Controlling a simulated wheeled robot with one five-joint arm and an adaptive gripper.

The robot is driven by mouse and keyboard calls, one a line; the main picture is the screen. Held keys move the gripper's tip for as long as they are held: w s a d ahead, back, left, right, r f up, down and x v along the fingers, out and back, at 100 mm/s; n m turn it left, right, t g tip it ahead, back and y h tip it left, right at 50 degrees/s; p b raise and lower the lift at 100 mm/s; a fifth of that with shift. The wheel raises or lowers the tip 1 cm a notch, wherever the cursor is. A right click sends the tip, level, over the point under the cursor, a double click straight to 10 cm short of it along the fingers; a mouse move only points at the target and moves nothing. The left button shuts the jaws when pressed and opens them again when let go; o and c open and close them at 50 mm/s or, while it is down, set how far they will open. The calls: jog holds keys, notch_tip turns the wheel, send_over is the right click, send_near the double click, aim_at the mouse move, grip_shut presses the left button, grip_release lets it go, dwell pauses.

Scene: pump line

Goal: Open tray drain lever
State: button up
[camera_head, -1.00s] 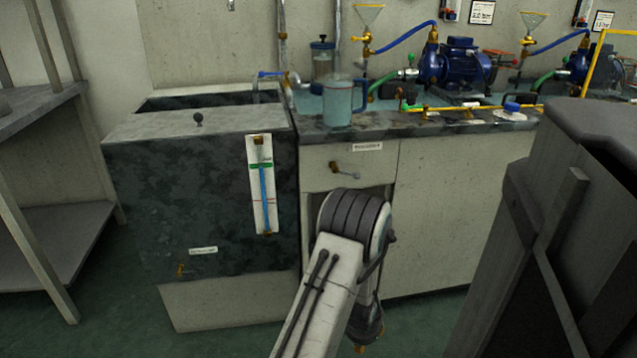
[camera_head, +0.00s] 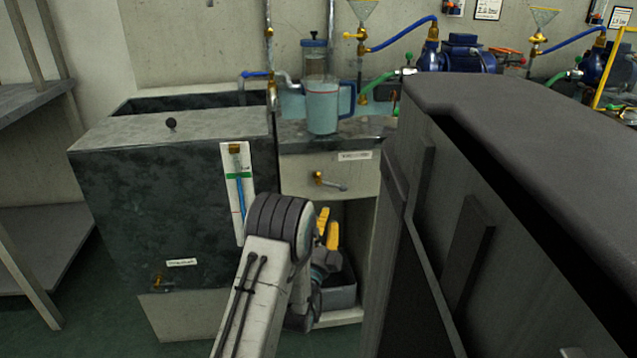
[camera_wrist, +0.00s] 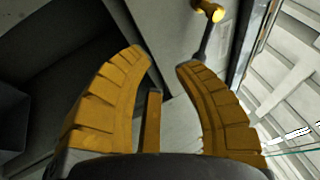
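A lever with a brass pivot and a grey handle (camera_head: 331,184) sits on the pale front panel under the counter, below a small label too blurred to read. Its handle slopes slightly down to the right. In the wrist view the lever (camera_wrist: 209,28) is at the top, its handle end close to the right fingertip; I cannot tell whether they touch. My gripper (camera_head: 326,222) has yellow fingers and is just below the lever in the head view. In the wrist view my gripper (camera_wrist: 164,62) is open, with nothing held between its fingers.
A second small brass lever (camera_head: 160,282) is low on the dark tank (camera_head: 150,190) at left. A blue-handled jug (camera_head: 322,108) stands on the counter above the panel. An open recess with a grey bin (camera_head: 342,293) lies beneath the lever. Metal shelving (camera_head: 40,220) stands far left.

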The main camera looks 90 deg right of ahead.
aim_at(329, 185)
jog(key=shift+s+d+r+m+g+h+b, duration=0.1)
jog(key=shift+s+d+r+m+h+b, duration=0.2)
jog(key=shift+d+r+m+b, duration=0.65)
jog(key=shift+s+d+r+m+g+h, duration=0.15)
jog(key=shift+d+r+m+h, duration=0.35)
jog(key=shift+r, duration=1)
jog(key=shift+s+d+r+m+g+h+b, duration=0.1)
jog(key=shift+s+d+r+m+h+b, duration=0.15)
jog(key=shift+d+r+m+b, duration=0.6)
jog(key=shift+o, duration=0.3)
jog(key=shift+r+p, duration=0.35)
jog(key=shift+r, duration=0.05)
grip_shut()
